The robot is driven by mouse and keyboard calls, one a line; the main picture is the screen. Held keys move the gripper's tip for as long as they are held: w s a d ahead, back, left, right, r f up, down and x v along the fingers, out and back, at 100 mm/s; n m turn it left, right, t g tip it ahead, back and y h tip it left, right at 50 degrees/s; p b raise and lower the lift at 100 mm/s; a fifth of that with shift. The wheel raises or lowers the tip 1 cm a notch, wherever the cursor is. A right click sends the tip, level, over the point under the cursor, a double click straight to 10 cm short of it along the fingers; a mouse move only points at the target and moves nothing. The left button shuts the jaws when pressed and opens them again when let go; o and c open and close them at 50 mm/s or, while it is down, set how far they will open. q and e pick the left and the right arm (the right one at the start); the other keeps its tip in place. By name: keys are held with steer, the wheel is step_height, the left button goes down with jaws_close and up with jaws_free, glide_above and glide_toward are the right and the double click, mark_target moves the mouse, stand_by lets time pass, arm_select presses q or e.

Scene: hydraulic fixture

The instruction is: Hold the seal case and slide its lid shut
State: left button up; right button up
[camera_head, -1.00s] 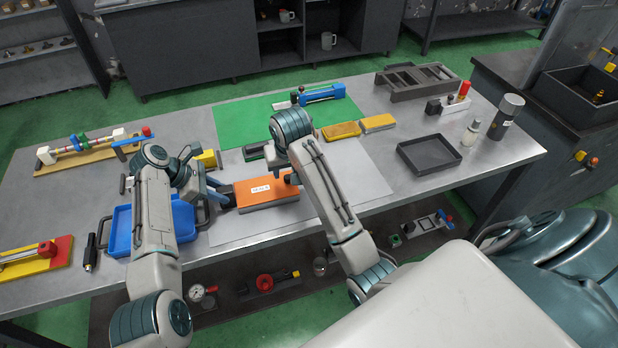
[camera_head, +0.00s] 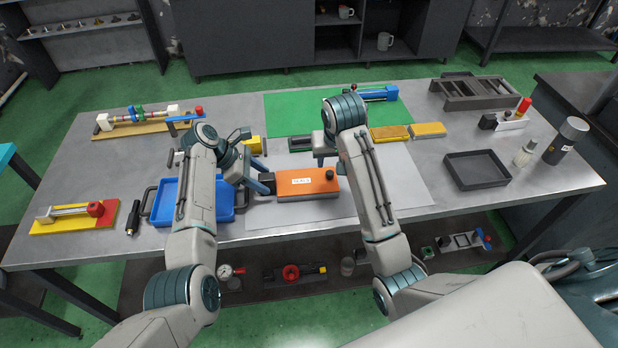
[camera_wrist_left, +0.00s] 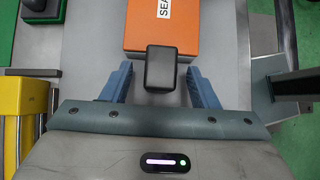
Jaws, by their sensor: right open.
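The seal case (camera_head: 295,186) is an orange block with a white label, lying on the pale grey mat. A dark round knob (camera_head: 330,174) stands on its top near the right end. A dark block (camera_head: 267,183) projects from its left end; it also shows in the left wrist view (camera_wrist_left: 161,68). My left gripper (camera_wrist_left: 160,80) is open, its blue fingers on either side of this dark block, with a gap on each side. In the head view the left gripper (camera_head: 260,182) is at the case's left end.
A blue tray (camera_head: 228,210) lies close left of the case, under my left arm. A yellow block (camera_head: 253,145) and a dark item (camera_head: 299,143) sit behind. Yellow-orange blocks (camera_head: 428,129) and a dark tray (camera_head: 477,181) are to the right.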

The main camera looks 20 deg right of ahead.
arm_select(q)
steer(key=v, duration=1.2)
steer(key=shift+f, duration=0.15)
